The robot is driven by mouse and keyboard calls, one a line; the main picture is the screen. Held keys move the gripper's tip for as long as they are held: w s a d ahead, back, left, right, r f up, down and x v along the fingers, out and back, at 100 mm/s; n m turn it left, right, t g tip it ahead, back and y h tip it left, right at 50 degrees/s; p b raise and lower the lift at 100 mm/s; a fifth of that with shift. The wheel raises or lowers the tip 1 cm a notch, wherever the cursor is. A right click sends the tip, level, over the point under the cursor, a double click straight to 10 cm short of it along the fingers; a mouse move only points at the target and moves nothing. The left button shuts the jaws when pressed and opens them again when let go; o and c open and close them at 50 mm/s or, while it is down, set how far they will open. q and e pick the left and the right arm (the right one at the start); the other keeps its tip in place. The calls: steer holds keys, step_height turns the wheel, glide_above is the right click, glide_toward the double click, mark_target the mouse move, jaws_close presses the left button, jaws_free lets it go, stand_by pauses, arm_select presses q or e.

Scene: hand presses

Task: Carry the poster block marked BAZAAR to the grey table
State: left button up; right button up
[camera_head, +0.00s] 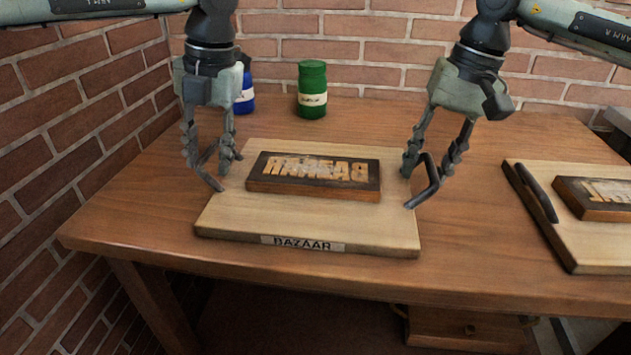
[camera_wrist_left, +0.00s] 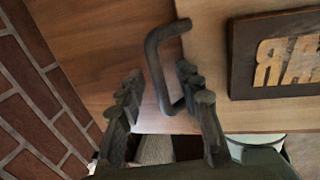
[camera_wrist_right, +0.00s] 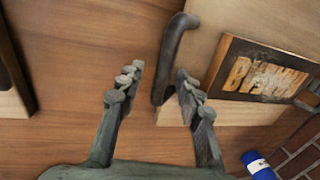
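The poster block marked BAZAAR (camera_head: 313,176) is a dark-edged slab with raised mirrored letters. It lies on a pale wooden board (camera_head: 300,218) with a BAZAAR label on its front edge and a dark bar handle at each side. My left gripper (camera_head: 210,163) is open at the left handle (camera_wrist_left: 153,62), which shows between its fingers in the left wrist view. My right gripper (camera_head: 430,166) is open at the right handle (camera_wrist_right: 170,55), which lies between its fingers, nearer one of them. I cannot tell whether any finger touches. The grey table is not clearly in view.
A second board (camera_head: 587,236) with another block (camera_head: 600,197) lies to the right on the same brown wooden table (camera_head: 480,270). A green can (camera_head: 312,88) and a blue can (camera_head: 245,95) stand behind. Brick walls close the back and left.

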arm_select(q)
jaws_close()
arm_select(e)
jaws_close()
arm_select(q)
steer(key=shift+r, duration=0.1)
arm_select(e)
steer(key=shift+r, duration=0.1)
